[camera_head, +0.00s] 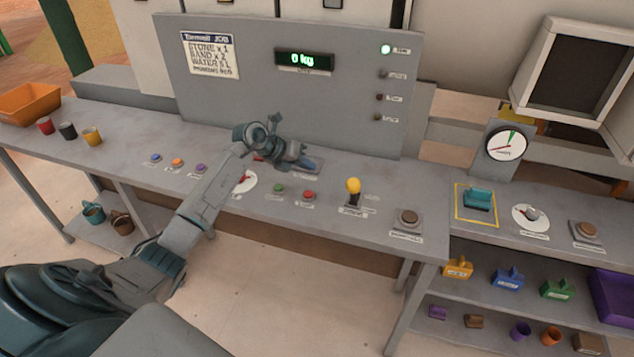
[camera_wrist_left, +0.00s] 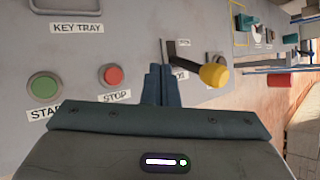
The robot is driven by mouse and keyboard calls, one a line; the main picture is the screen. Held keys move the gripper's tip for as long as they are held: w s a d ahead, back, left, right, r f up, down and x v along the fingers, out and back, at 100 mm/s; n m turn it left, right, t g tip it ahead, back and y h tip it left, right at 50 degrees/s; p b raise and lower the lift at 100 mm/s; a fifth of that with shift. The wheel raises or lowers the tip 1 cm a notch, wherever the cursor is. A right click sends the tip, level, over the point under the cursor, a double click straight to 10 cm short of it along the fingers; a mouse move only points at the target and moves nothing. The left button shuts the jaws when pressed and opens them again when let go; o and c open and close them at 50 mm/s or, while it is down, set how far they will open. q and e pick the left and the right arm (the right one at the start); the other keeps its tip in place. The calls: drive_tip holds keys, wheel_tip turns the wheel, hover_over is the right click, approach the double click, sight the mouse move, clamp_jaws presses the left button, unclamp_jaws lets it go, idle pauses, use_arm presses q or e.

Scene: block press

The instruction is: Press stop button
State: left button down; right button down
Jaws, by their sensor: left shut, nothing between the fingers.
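The red stop button (camera_head: 309,196) sits on the grey console to the right of the green start button (camera_head: 279,188). In the left wrist view the red button (camera_wrist_left: 113,75) has a STOP label below it and the green button (camera_wrist_left: 43,87) a partly hidden START label. My left gripper (camera_head: 306,164) is shut and empty above the console, behind the two buttons in the head view. Its closed fingers (camera_wrist_left: 160,86) show to the right of the red button in the wrist view, apart from it in the picture. My right gripper is not in view.
A lever with a yellow knob (camera_head: 353,185) stands right of the red button, near the fingers in the wrist view (camera_wrist_left: 214,75). A brown button (camera_head: 408,216) is farther right. A white dial (camera_head: 243,183) lies left of the green button. The upright panel (camera_head: 340,90) rises behind.

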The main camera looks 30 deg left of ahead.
sight(305, 195)
use_arm(q)
drive_tip(key=shift+w+a+r+y, duration=0.2)
drive_tip(key=shift+a+y, duration=0.1)
drive_tip(key=shift+a, duration=0.3)
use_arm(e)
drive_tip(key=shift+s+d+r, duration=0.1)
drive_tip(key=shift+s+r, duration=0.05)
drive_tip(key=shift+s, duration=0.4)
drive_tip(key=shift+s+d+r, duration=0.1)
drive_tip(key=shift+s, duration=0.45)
use_arm(q)
drive_tip(key=shift+f, duration=0.1)
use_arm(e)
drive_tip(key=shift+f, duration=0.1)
